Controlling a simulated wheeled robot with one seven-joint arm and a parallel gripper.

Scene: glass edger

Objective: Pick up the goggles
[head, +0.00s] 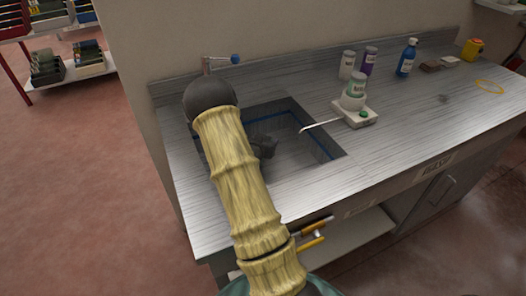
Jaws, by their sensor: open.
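I cannot make out any goggles for certain. My arm, in a yellow ribbed sleeve, rises from the bottom of the head view to a dark round joint over the left side of the sink (330,149). It hides part of the sink and counter. A dark grey shape (263,146) shows in the sink beside the sleeve. I cannot tell whether it is the goggles or part of my wrist. I cannot make out my gripper's fingers.
On the metal counter (420,125) stand a white device (356,115) with a jar on it, more jars (347,65), a blue bottle (406,58) and a yellow container (473,49). A yellow ring (489,87) lies right. The counter's middle right is clear.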

